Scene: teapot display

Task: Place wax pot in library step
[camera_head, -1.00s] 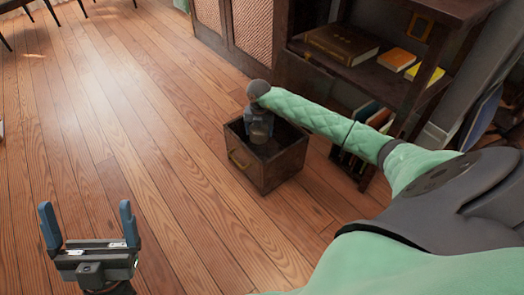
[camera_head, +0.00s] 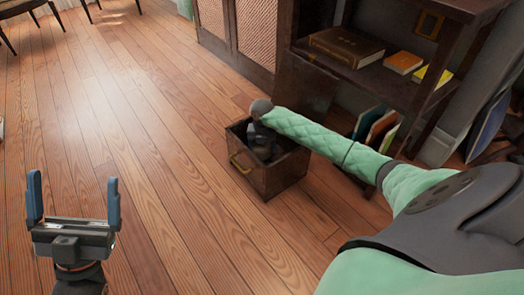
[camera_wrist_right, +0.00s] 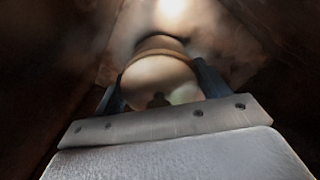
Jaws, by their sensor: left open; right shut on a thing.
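The library step (camera_head: 272,180) is a dark wooden open-topped box with a brass handle, standing on the floor at the middle of the head view. My right gripper (camera_head: 262,143) reaches down inside its opening. In the right wrist view, my right gripper (camera_wrist_right: 160,88) is shut on the wax pot (camera_wrist_right: 158,76), a pale rounded thing with a brownish rim. Dark walls surround it there. The pot is hidden in the head view, and I cannot tell whether it touches the bottom. My left gripper (camera_head: 73,190) is open and empty above the floor at the lower left.
A dark wooden shelf (camera_head: 390,88) with a brown book (camera_head: 346,46) and smaller yellow books stands behind the box to the right. A cabinet (camera_head: 250,35) stands at the back. The plank floor (camera_head: 130,120) is clear to the left.

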